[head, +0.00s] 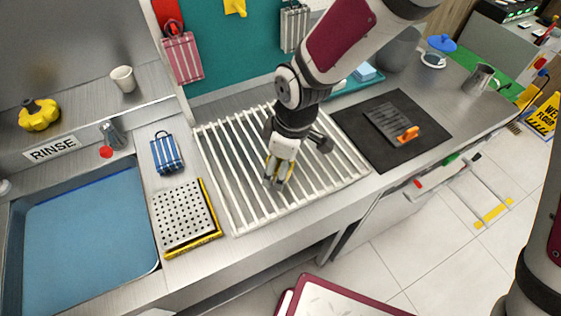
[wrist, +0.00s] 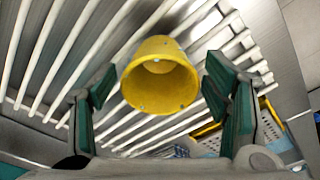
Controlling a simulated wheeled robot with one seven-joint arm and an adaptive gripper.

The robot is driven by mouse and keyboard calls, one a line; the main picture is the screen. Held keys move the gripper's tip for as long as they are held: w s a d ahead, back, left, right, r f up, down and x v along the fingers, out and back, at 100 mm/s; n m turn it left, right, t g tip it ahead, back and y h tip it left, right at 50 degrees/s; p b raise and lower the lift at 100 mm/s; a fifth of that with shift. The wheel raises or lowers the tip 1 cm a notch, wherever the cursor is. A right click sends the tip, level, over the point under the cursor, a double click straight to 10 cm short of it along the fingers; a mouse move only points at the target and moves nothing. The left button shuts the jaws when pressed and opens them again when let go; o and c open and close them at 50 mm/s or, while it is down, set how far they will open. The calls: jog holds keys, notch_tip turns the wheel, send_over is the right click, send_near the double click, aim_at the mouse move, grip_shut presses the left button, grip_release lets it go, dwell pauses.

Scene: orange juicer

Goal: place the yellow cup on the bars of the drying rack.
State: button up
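The yellow cup (wrist: 160,88) shows in the wrist view between the two fingers of my gripper (wrist: 160,92), with the rack bars behind it. A narrow gap shows between the cup and each finger, so the gripper looks open around or just above it. In the head view my gripper (head: 276,183) points down over the middle of the white-barred drying rack (head: 226,178). Only bits of yellow show by the fingers there; the gripper hides most of the cup. I cannot tell for certain whether the cup touches the bars.
A perforated tray with yellow edges (head: 183,217) and a blue striped item (head: 166,152) are left of the rack, beside the blue sink (head: 85,240). A white cup (head: 123,79) stands on the back ledge. A black mat (head: 425,125) with an orange-handled tool (head: 405,134) is right.

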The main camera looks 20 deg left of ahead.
notch_tip(320, 180, up, 12)
jog(key=d, duration=0.1)
jog(key=shift+d, duration=0.4)
jog(key=shift+w+r, duration=0.1)
jog(key=w+d+r+m+t+h, duration=0.15)
jog(key=d+r+m, duration=0.35)
jog(key=d, duration=0.5)
jog(key=d+r+m+t, duration=0.2)
jog(key=d+r+m, duration=0.3)
jog(key=d, duration=0.4)
jog(key=s+d+r+m+t, duration=0.1)
jog(key=s+d+r+m, duration=0.1)
jog(key=s+d+m, duration=0.2)
jog(key=s+d+r+m+t, duration=0.1)
jog(key=s+d+r+m, duration=0.2)
jog(key=d, duration=0.6)
jog(key=shift+s+d+m, duration=0.2)
jog(key=shift+s+m, duration=0.7)
jog(key=shift+s, duration=0.1)
